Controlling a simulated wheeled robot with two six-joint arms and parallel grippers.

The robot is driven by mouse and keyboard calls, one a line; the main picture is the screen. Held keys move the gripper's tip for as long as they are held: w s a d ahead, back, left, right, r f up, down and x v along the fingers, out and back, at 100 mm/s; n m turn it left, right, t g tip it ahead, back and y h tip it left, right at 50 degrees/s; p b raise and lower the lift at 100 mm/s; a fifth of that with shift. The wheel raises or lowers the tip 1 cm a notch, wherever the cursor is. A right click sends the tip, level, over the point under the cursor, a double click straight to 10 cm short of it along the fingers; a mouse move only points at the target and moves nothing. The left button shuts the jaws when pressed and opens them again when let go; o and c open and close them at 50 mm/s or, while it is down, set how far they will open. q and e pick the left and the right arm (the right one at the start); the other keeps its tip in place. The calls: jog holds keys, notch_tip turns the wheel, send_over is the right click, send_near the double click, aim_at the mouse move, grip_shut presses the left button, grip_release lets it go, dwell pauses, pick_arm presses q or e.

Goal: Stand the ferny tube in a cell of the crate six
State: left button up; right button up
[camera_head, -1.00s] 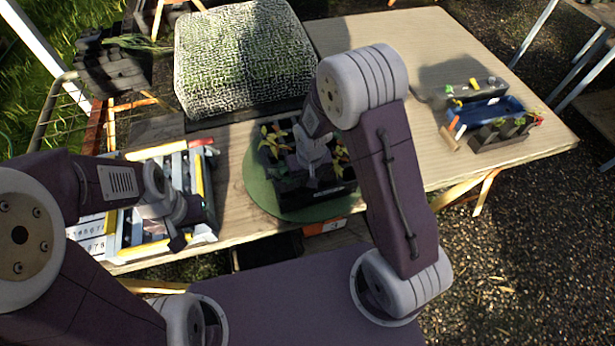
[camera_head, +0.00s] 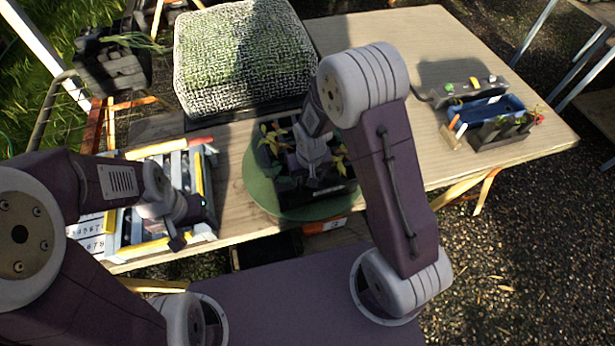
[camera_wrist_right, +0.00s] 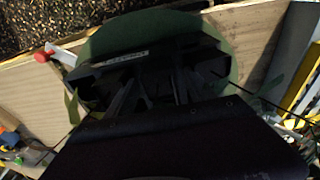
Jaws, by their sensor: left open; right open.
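A dark crate (camera_head: 334,198) with yellow-green leafy tubes stands on a round green disc (camera_head: 262,196) at the table's front middle. My right gripper (camera_head: 317,178) is open, low over this crate among the leaves; its fingers hide part of the cells. In the right wrist view the gripper (camera_wrist_right: 160,98) shows dark against the shaded crate (camera_wrist_right: 125,57), and a pale label is on the crate's wall. My left gripper (camera_head: 192,232) is open over the front of the rack at the left. I cannot tell which tube is the ferny one, nor read which crate is six.
A rack with yellow and grey bars (camera_head: 148,247) lies at the front left. A large mesh-covered block (camera_head: 240,60) stands behind the disc. A blue tray (camera_head: 487,108), a dark plant holder (camera_head: 500,133) and a grey block (camera_head: 470,90) stand at the right. The table between is clear.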

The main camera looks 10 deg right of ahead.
jog(key=r, duration=0.3)
jog(key=s+r, duration=0.1)
jog(key=r, duration=0.4)
jog(key=shift+s+r, duration=0.15)
jog(key=shift+r, duration=0.25)
